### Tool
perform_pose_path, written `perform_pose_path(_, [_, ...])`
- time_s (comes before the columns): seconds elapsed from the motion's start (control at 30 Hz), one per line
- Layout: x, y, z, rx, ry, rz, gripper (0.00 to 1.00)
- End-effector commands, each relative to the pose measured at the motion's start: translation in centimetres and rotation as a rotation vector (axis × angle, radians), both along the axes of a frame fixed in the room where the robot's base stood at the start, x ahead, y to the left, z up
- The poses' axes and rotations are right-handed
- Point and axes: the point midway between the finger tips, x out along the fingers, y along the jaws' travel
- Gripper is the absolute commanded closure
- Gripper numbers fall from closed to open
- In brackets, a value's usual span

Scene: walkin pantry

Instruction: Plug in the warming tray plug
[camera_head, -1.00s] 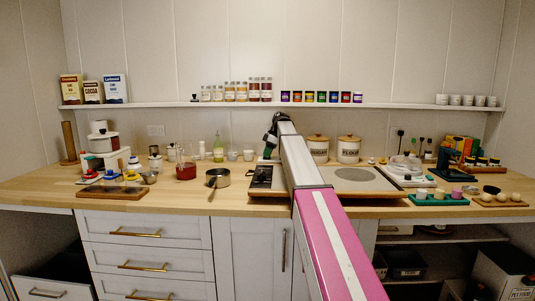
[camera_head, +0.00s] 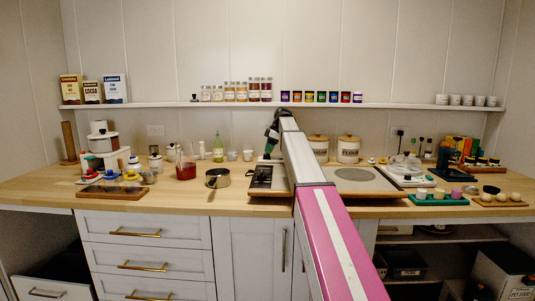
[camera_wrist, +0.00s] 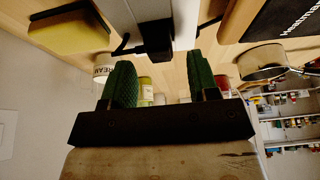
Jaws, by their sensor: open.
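The warming tray (camera_head: 365,186) lies on the counter. Its black control panel (camera_head: 262,178) is at the left end, and it also shows at the top right of the wrist view (camera_wrist: 292,18). My gripper (camera_head: 268,156) hangs over the counter behind that panel. In the wrist view its green fingers (camera_wrist: 160,85) stand wide apart with nothing between them. Beyond them a black block (camera_wrist: 157,38) with a dark cord sits against a grey strip. It may be the plug, but I cannot tell. A wall outlet (camera_head: 155,130) is at the back left.
Canisters (camera_head: 348,150) stand behind the tray. A saucepan (camera_head: 217,178) and a jug with red liquid (camera_head: 186,168) stand to its left. A yellow block (camera_wrist: 68,33) and a white cup (camera_wrist: 103,68) are near the fingers. Another outlet (camera_head: 398,132) holds a black plug.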

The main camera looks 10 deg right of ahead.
Motion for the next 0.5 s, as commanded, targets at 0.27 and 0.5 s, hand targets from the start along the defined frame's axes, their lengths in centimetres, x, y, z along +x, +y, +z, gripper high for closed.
perform_pose_path(0.27, [-0.3, -2.2, 5.3, 0.000, -0.001, -0.001, 0.45])
perform_pose_path(0.5, [-0.6, -3.3, 8.2, 0.000, 0.000, 0.000, 0.45])
